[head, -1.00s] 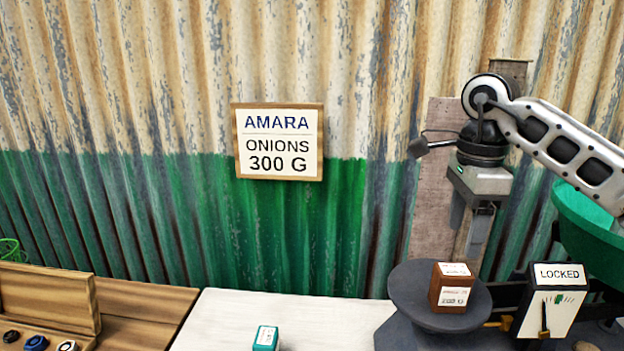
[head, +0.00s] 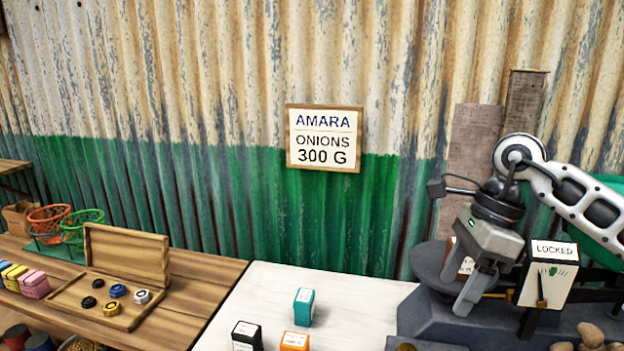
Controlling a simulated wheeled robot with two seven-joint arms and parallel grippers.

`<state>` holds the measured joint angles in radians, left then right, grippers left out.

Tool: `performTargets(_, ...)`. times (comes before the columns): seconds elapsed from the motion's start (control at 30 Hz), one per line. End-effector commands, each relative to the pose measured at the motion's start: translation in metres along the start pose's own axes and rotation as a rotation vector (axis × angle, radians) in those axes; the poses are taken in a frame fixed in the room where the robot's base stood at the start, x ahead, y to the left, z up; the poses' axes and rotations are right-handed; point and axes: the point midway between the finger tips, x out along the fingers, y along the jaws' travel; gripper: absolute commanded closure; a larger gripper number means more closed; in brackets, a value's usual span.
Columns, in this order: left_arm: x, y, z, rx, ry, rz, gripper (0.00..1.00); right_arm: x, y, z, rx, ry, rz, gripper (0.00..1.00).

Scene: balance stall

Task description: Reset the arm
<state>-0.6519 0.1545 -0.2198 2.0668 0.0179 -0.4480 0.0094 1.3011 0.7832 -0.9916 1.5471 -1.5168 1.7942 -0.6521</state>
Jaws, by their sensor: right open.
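My right gripper (head: 474,285) is in the head view at the right, pointing down with its fingers apart. It is in front of the dark round pan (head: 433,262) of the balance and partly hides the brown block (head: 462,262) standing on that pan. I cannot tell how far the fingers are from the block. The balance's box (head: 547,286) carries a "LOCKED" label and stands just right of the gripper. My left gripper is not in view.
A teal block (head: 304,307), a black block (head: 246,336) and an orange block (head: 294,341) stand on the white tabletop (head: 350,287). An open wooden case (head: 128,315) with several round pieces lies left. Onions (head: 590,334) lie at lower right. A sign (head: 324,138) reads "AMARA ONIONS 300 G".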

Motion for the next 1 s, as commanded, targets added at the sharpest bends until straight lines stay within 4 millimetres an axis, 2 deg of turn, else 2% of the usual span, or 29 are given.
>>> performTargets(0.03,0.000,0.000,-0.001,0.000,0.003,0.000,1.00,0.014,0.005,0.011,-0.006,-0.049,0.029,0.38)
performTargets(0.17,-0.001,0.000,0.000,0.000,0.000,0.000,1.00,0.047,0.023,0.048,0.002,-0.222,0.116,0.38)
performTargets(0.27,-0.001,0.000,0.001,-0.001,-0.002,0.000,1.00,0.074,0.048,0.087,0.045,-0.423,0.231,0.38)
performTargets(0.3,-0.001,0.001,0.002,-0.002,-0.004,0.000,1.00,0.084,0.061,0.106,0.083,-0.528,0.295,0.38)
performTargets(0.4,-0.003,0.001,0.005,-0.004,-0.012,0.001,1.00,0.095,0.091,0.152,0.248,-0.826,0.486,0.38)
performTargets(0.53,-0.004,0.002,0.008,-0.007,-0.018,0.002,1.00,0.087,0.105,0.185,0.590,-1.188,0.752,0.38)
performTargets(0.63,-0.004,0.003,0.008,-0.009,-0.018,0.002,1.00,0.084,0.094,0.183,0.937,-1.419,0.951,0.38)
performTargets(0.73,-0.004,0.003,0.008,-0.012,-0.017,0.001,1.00,0.098,0.074,0.158,1.347,-1.599,1.132,0.38)
performTargets(0.83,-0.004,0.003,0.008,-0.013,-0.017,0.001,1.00,0.134,0.059,0.114,1.818,-1.713,1.285,0.38)
performTargets(0.9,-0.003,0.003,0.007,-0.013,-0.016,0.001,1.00,0.172,0.059,0.076,2.176,-1.748,1.367,0.38)
performTargets(0.93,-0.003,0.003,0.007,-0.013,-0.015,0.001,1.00,0.188,0.063,0.060,-2.205,1.663,-1.320,0.38)
performTargets(1.0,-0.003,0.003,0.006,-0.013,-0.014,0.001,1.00,0.224,0.077,0.028,-2.151,1.414,-1.165,0.38)
